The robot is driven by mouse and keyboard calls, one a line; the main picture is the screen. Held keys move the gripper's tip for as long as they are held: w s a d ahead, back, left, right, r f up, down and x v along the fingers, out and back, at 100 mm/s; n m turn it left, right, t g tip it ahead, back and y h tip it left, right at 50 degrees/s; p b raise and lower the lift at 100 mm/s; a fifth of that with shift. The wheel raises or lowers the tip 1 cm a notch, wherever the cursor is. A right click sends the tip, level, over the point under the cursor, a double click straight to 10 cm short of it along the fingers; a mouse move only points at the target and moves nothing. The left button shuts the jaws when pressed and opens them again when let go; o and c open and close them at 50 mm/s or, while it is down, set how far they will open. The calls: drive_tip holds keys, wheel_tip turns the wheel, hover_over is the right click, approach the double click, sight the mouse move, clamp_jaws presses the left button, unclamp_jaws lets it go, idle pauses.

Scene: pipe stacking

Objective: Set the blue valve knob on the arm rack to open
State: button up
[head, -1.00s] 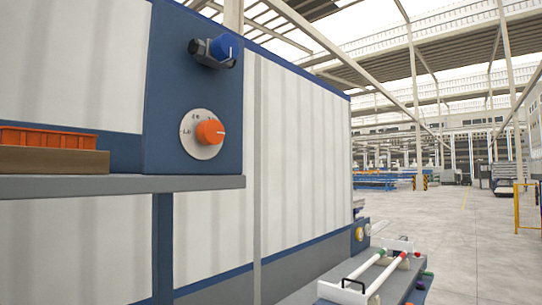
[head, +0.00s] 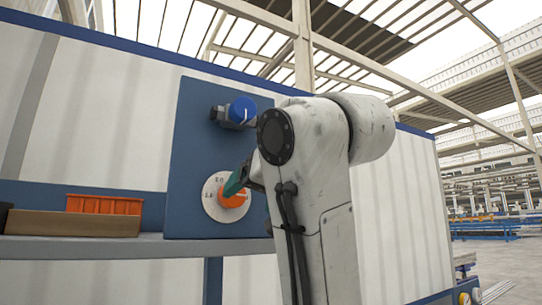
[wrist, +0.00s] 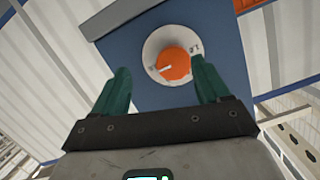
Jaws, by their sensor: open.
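The blue valve knob (head: 243,110) sits on a dark grey fitting (head: 222,117) near the top of the blue panel (head: 195,150) in the head view. A pale line shows on its face. It does not show in the wrist view. Below it is an orange dial knob (head: 233,197) on a white round scale (head: 212,205). My gripper (head: 238,181) has green fingers and is close to this orange knob, below the blue one. In the wrist view my open, empty gripper (wrist: 160,65) has the orange knob (wrist: 173,64) between its fingers; contact cannot be told.
My white arm hides the panel's right side. Open hall floor shows at far right.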

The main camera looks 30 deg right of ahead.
sight(246, 107)
drive_tip(key=s+a+r+t, duration=0.1)
drive_tip(key=s+r, duration=0.4)
drive_tip(key=r, duration=0.3)
drive_tip(key=s+a+r+t, duration=0.1)
drive_tip(key=s+r+t, duration=0.1)
drive_tip(key=s+r, duration=0.45)
drive_tip(key=shift+h, duration=0.3)
drive_tip(key=w+p, duration=0.1)
drive_tip(key=w, duration=0.2)
drive_tip(key=w+r+p, duration=0.1)
drive_tip(key=w+p, duration=0.1)
drive_tip(key=w, duration=0.2)
drive_tip(key=w+p, duration=0.2)
drive_tip(key=w, duration=0.2)
drive_tip(key=shift+d+r, duration=0.3)
drive_tip(key=shift+w+f, duration=0.15)
drive_tip(key=shift+w, duration=0.55)
drive_tip(key=c, duration=1)
drive_tip(key=shift+c, duration=0.2)
